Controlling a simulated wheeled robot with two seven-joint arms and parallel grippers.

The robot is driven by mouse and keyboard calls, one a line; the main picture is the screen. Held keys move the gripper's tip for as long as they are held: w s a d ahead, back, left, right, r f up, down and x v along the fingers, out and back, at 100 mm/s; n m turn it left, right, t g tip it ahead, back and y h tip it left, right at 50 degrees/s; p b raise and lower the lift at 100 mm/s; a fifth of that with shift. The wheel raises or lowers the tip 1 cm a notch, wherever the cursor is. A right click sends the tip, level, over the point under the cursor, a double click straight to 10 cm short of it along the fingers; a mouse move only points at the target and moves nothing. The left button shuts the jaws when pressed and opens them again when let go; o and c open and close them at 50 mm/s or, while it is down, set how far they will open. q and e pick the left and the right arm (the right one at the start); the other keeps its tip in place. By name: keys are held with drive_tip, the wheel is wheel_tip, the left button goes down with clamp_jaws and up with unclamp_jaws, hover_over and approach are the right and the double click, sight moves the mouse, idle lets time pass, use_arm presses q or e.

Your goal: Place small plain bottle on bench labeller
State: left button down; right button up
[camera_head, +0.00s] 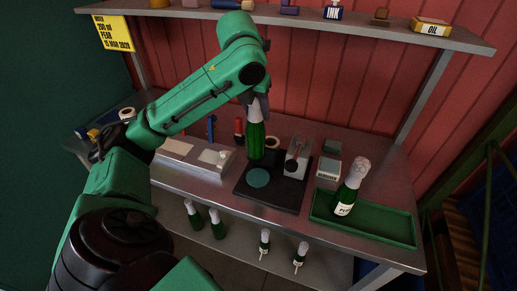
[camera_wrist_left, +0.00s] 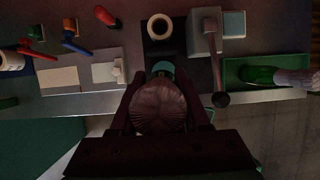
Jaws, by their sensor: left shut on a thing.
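My left gripper (camera_head: 257,98) is shut on the foil-covered neck of a small green bottle (camera_head: 256,140), which hangs about upright with no label showing. In the left wrist view its pale foil top (camera_wrist_left: 160,106) sits between the fingers of the left gripper (camera_wrist_left: 160,118) and hides the rest of the bottle. The bench labeller (camera_head: 282,200) is a black plate with a teal disc (camera_head: 258,178) and a grey block with a lever (camera_head: 298,155). The bottle's base appears just behind or above the disc; I cannot tell the gap. My right gripper is out of view.
A green tray (camera_head: 378,226) at the right holds a larger labelled bottle (camera_head: 348,192). A metal fixture (camera_head: 195,158) stands left of the labeller, and a small box (camera_head: 329,168) right of it. Several small bottles stand on the lower shelf (camera_head: 240,236). An upper shelf (camera_head: 300,22) overhangs the back.

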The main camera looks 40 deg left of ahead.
sight(254, 120)
use_arm(q)
drive_tip(key=f, duration=0.4)
drive_tip(key=w+f, duration=0.1)
drive_tip(key=shift+f+b, duration=0.35)
drive_tip(key=shift+f, duration=0.05)
drive_tip(key=f, duration=0.4)
drive_tip(key=shift+w, duration=0.2)
drive_tip(key=shift+s+f, duration=0.15)
drive_tip(key=shift+f, duration=0.25)
drive_tip(key=shift+c, duration=1.9)
unclamp_jaws()
drive_tip(key=shift+f, duration=0.1)
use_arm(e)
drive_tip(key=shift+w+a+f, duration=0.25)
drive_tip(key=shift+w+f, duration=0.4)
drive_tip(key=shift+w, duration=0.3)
use_arm(q)
drive_tip(key=v, duration=1.2)
drive_tip(key=shift+d+p, duration=0.1)
drive_tip(key=shift+p, duration=0.2)
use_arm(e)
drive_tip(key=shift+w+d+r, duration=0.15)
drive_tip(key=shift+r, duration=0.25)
